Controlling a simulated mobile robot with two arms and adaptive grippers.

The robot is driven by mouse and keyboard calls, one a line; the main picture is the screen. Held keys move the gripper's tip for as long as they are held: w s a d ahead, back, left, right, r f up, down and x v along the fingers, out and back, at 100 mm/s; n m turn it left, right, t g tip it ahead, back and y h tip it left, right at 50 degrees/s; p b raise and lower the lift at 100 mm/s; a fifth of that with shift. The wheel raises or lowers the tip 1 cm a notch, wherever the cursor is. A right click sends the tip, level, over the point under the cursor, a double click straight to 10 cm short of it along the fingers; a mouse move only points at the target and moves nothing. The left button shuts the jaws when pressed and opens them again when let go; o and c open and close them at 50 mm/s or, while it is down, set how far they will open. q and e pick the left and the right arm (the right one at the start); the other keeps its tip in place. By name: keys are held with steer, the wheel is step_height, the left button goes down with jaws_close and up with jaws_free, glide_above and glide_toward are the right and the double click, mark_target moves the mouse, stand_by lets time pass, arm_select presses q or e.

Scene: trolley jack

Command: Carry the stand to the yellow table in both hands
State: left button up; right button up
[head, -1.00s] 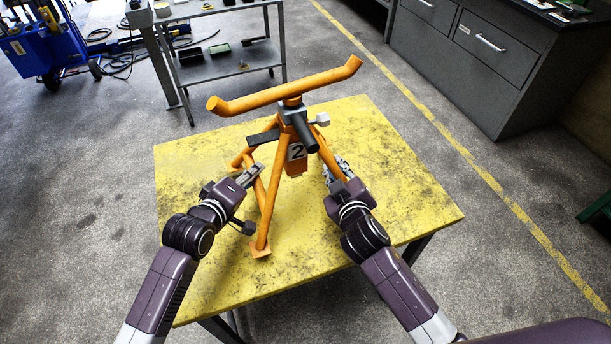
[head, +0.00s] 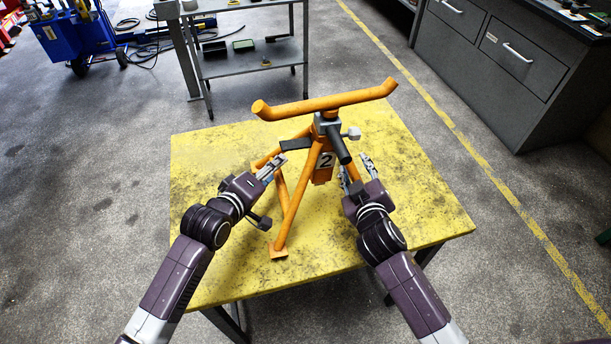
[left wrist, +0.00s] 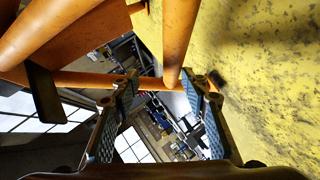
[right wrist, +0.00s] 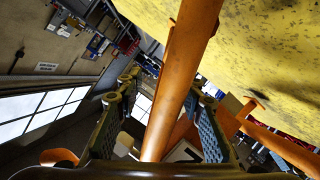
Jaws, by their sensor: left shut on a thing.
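The orange stand (head: 298,193), with a wide top bar (head: 325,102) and a plate marked 2, stands on the yellow table (head: 215,270). Its near foot (head: 278,251) rests on the tabletop. My left gripper (head: 277,166) is at the left side of the stand, shut on its orange tubing; the left wrist view (left wrist: 165,90) shows tubes at the fingertips. My right gripper (head: 357,170) is at the right leg, its fingers spread; in the right wrist view the leg (right wrist: 182,75) passes between them. The far feet are partly hidden.
A grey shelf trolley (head: 250,62) stands behind the table, and a blue machine (head: 75,40) with cables is at the back left. A dark grey cabinet (head: 505,65) is at the right. The floor around the table is clear.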

arm_select(q)
steer(key=shift+w+d+r, duration=0.1)
steer(key=shift+r, duration=0.45)
steer(key=o, duration=1)
steer(key=shift+f, duration=0.15)
arm_select(e)
steer(key=shift+s, duration=0.1)
arm_select(q)
steer(key=shift+o, duration=0.2)
steer(key=shift+f, duration=0.1)
steer(key=shift+s, duration=0.2)
steer(key=v, duration=1.1)
steer(key=shift+s+a, duration=0.35)
steer(key=shift+a, duration=0.1)
arm_select(e)
steer(key=shift+d, duration=0.1)
arm_select(q)
steer(key=shift+f, duration=0.1)
arm_select(e)
steer(key=o, duration=0.9)
arm_select(q)
steer(key=shift+d, duration=0.1)
